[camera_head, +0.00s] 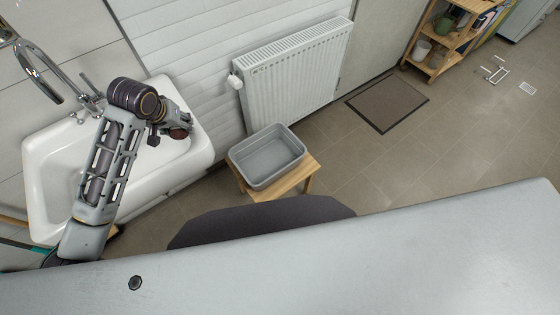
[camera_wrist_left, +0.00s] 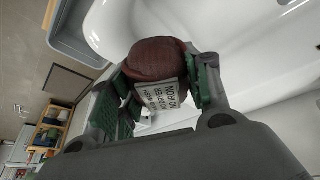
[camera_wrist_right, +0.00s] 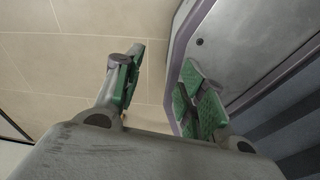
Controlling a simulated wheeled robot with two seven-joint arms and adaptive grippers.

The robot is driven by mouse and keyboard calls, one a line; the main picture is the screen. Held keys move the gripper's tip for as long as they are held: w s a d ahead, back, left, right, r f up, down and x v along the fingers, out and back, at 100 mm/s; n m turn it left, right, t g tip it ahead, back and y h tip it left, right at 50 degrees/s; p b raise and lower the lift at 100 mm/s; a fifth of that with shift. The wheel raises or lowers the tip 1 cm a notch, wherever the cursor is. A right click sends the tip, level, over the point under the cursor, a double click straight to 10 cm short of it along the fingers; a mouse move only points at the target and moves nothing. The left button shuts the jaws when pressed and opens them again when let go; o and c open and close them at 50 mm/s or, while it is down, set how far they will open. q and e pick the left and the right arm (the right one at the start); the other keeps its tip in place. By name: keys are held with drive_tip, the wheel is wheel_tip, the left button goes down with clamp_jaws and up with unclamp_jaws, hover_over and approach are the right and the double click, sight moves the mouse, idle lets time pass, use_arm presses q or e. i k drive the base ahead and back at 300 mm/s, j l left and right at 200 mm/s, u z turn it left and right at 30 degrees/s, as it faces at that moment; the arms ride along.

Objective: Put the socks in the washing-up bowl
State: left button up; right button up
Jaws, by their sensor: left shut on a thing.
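A rolled reddish-brown pair of socks (camera_wrist_left: 158,60) with a white printed label is between the green-padded fingers of my left gripper (camera_wrist_left: 162,88). That gripper is shut on it, over the white sink. In the head view the socks (camera_head: 180,133) show as a small dark red patch at the end of my left arm. The grey washing-up bowl (camera_head: 249,175) stands to the right of the sink and looks empty. Part of it also shows in the left wrist view (camera_wrist_left: 66,44). My right gripper (camera_wrist_right: 160,85) is open and empty, and shows only in the right wrist view.
The bowl stands on a small wooden stool (camera_head: 307,172). A white sink (camera_head: 40,190) with a chrome tap (camera_head: 40,72) is at the left. A white radiator (camera_head: 295,72) is behind the bowl. A dark mat (camera_head: 388,102) and a wooden shelf (camera_head: 438,45) are farther right; the floor between is clear.

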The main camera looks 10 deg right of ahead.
sight(274, 160)
drive_tip(key=l, duration=0.55)
drive_tip(key=i+l+z, duration=0.15)
drive_tip(key=l, duration=1)
drive_tip(key=i+z, duration=0.05)
